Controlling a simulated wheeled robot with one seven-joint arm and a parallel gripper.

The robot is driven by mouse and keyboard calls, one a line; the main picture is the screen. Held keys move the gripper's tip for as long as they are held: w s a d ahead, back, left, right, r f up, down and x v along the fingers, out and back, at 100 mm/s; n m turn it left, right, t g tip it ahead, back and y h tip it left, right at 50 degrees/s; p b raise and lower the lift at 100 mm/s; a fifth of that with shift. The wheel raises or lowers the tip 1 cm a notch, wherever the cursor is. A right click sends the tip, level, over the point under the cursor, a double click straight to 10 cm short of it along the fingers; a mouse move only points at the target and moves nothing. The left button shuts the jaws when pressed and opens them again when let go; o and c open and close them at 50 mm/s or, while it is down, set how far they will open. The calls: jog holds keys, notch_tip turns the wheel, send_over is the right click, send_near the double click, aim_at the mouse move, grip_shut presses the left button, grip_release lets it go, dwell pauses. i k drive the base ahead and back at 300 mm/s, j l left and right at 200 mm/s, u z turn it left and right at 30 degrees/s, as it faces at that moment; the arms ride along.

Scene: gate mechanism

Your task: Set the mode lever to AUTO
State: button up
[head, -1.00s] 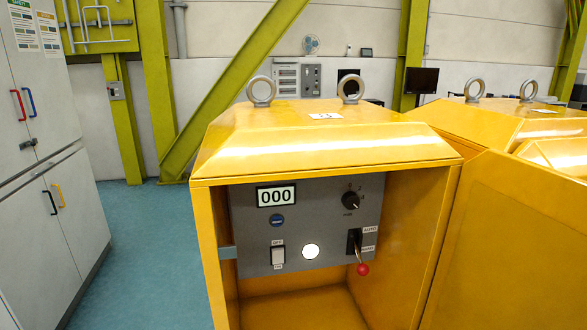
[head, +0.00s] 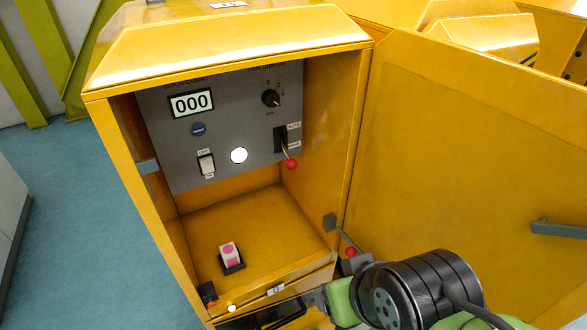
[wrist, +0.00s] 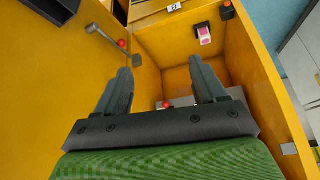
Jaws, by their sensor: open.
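The mode lever (head: 287,155) has a red knob and sits in a dark slot on the grey panel (head: 225,165) inside the yellow cabinet. It points downward, with its knob below the AUTO label (head: 294,126) and near the lower label. In the wrist view the red knob (wrist: 165,104) shows between the fingers, partly cut off by the gripper body. My gripper (wrist: 163,80) is open and empty, and apart from the lever. In the head view my green and black wrist is at the lower right, low in front of the cabinet opening.
The open yellow door (head: 460,150) stands at the right. A rod with a red ball (head: 350,252) juts out near the cabinet's right edge. A white round lamp (head: 239,155) is beside the lever.

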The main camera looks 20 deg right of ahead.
aim_at(291, 164)
jog(key=k+j+u, duration=0.2)
jog(key=j, duration=0.2)
jog(key=j+u, duration=0.2)
jog(key=j, duration=0.2)
jog(key=k+j+u, duration=0.2)
jog(key=j, duration=0.2)
jog(key=i+l, duration=0.25)
jog(key=i, duration=0.3)
